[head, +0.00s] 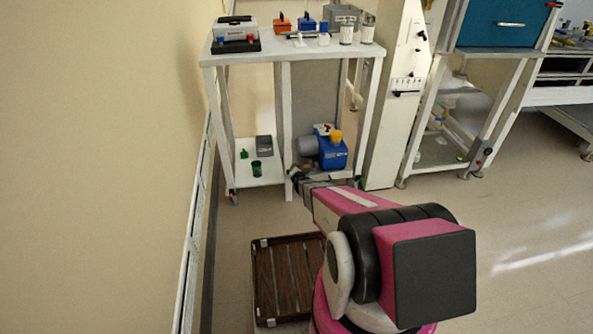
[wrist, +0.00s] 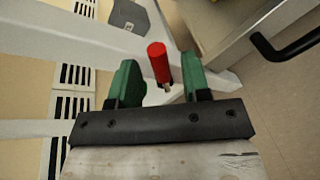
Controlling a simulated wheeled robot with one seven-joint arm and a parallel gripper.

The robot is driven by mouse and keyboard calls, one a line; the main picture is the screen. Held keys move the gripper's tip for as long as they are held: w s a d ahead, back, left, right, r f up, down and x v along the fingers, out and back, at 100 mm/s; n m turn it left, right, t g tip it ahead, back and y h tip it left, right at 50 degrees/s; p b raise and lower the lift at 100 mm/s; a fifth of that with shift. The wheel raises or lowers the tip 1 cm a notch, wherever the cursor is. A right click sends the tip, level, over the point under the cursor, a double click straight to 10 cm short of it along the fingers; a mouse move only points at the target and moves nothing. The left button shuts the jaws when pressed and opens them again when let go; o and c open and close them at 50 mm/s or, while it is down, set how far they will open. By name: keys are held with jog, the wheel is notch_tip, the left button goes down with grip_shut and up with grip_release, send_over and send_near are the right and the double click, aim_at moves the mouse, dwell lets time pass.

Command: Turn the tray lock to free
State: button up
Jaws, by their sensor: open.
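My gripper (wrist: 159,62) is open in the wrist view, its two green fingers spread apart. A red cylindrical handle (wrist: 158,62) with a short metal stem shows between the fingers, with a gap on both sides. It looks like the tray lock, but no label shows. I cannot tell its depth relative to the fingertips or its setting. In the head view my gripper (head: 298,180) is small, at the front of the white shelf stand (head: 284,125), near the lower shelf. The red handle cannot be made out there.
A blue machine (head: 332,153) and a green cup (head: 256,167) stand on the lower shelf. A black bar handle (wrist: 288,46) is at the upper right in the wrist view. The wall is close on the left; open floor (head: 520,240) lies to the right.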

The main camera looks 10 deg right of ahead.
jog(key=v, duration=0.9)
jog(key=shift+s, duration=0.4)
jog(key=shift+r, duration=0.1)
jog(key=s+r+m+g, duration=1.4)
jog(key=s+r+m, duration=1)
jog(key=s+m, duration=0.2)
jog(key=shift+s+a+r+m+g, duration=0.25)
jog(key=shift+s+r+m+g, duration=0.15)
jog(key=shift+s, duration=0.1)
jog(key=shift+d+f, duration=0.1)
